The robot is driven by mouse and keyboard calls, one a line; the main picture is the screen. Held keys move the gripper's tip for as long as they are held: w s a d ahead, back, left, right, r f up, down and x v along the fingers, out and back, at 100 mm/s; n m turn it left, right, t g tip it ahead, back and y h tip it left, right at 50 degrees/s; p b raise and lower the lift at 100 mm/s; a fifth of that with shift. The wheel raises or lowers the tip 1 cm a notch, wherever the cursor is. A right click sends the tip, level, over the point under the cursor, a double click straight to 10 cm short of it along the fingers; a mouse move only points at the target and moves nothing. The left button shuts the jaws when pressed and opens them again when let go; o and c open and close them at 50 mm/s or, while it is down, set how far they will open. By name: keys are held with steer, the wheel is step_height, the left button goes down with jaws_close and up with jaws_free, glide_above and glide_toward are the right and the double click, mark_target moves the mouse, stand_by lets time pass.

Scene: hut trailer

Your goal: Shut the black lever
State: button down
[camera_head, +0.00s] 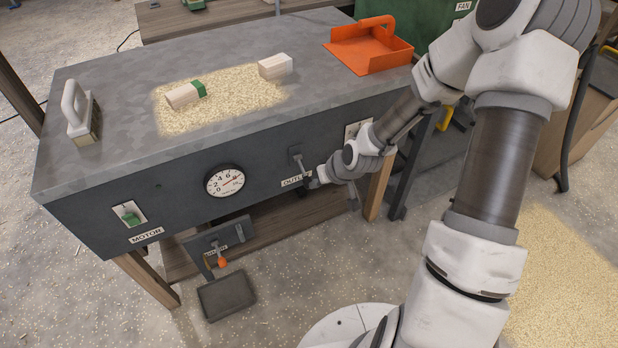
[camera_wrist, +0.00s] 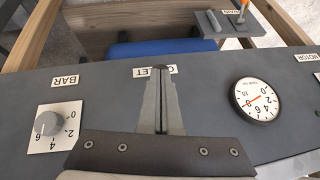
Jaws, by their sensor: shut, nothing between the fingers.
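The black lever (camera_head: 298,158) is on the front panel of the grey bench, above the OUTLET label (camera_head: 296,182). Its handle hangs down, slightly tilted, from a small dark mount. My gripper (camera_head: 314,183) is shut and empty, just below and right of the lever handle, close to the panel. I cannot tell whether it touches the lever. In the wrist view, which sees the panel upside down, my shut fingers (camera_wrist: 160,80) cover the middle of the OUTLET label, and the lever is hidden behind them.
A round gauge (camera_head: 225,181) and a green MOTOR switch (camera_head: 128,213) are left of the lever. The BAR knob (camera_wrist: 48,123) is on its other side. Sawdust, blocks and an orange dustpan (camera_head: 368,50) lie on top.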

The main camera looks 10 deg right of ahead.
steer(key=shift+f, duration=0.65)
steer(key=shift+w, duration=0.1)
steer(key=shift+r, duration=0.15)
